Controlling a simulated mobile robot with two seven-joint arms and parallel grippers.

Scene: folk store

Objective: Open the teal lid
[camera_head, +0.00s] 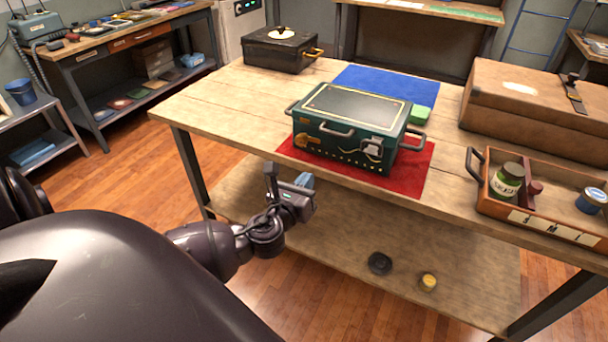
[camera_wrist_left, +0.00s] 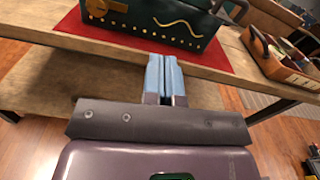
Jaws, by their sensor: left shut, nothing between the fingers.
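The teal box (camera_head: 335,143) stands on a red mat (camera_head: 417,179) near the front edge of the table. Its lid (camera_head: 355,104), dark on top with a gold border line, is closed. A handle sticks out at each side, and the front has a handle and a clasp-like fitting. The box front (camera_wrist_left: 150,12) also shows at the top of the left wrist view. My left gripper (camera_head: 304,181) is in front of the table edge, below and apart from the box. Its blue fingers (camera_wrist_left: 163,75) are shut together and empty. My right gripper is not in view.
A black box (camera_head: 281,50) stands at the table's far left and a brown case (camera_head: 520,105) at the right. A wooden tray (camera_head: 540,227) with jars is at the front right. The table's left part is clear.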

